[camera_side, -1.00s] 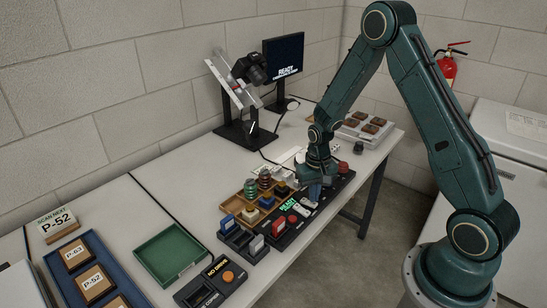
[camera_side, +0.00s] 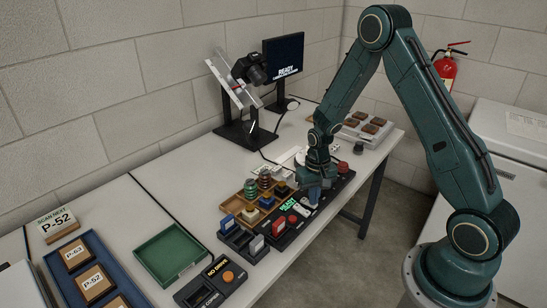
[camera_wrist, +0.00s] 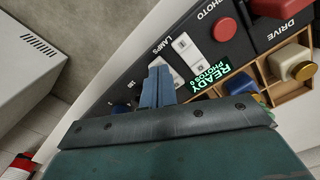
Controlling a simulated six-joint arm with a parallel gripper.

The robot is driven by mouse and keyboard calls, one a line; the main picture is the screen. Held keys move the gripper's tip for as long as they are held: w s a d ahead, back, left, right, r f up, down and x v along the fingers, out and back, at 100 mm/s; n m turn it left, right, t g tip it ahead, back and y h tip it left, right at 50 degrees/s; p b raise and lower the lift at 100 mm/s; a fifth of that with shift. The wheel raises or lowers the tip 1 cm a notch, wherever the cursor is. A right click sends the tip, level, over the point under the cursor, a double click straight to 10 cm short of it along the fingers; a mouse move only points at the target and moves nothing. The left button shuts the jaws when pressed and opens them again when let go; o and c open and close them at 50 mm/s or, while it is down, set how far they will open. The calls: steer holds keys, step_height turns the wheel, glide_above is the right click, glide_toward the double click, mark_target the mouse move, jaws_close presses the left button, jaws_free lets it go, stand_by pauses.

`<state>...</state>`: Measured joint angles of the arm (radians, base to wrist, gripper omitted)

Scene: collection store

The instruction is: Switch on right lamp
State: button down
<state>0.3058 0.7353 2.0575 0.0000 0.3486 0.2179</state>
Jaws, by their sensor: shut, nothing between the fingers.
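The black control panel (camera_wrist: 130,65) carries a LAMPS label and two white rocker switches. One white switch (camera_wrist: 186,48) is in clear view; the other (camera_wrist: 172,72) is partly hidden by my fingertips. My gripper (camera_wrist: 158,72) has its blue fingers together and empty, with the tips over or at that partly hidden switch; contact cannot be told. In the side view my gripper (camera_side: 314,198) is low over the panel (camera_side: 342,184), close beside the white switches (camera_side: 302,207). I cannot make out whether a lamp is lit.
The green display (camera_wrist: 208,84) reads READY. A camera stand (camera_side: 240,133) and screen (camera_side: 284,56) are behind.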

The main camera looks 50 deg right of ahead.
steer(key=shift+f, duration=0.15)
steer(key=shift+r, duration=3.5)
steer(key=shift+r, duration=0.1)
steer(key=s+a+r+n+t, duration=0.1)
steer(key=s+a+r, duration=0.2)
steer(key=r, duration=0.6)
steer(key=s+a+r+n+t, duration=0.2)
steer(key=s+a+r, duration=0.15)
steer(key=r, duration=0.45)
steer(key=s+a+r+n+t, duration=0.1)
steer(key=s+a+r, duration=0.1)
steer(key=s+r, duration=0.2)
steer(key=s+a+r+n+t, duration=0.1)
steer(key=s+a+r+n, duration=0.1)
steer(key=s, duration=0.8)
steer(key=shift+a+r+t, duration=0.3)
steer(key=shift+a+r, duration=0.5)
steer(key=shift+r, duration=0.05)
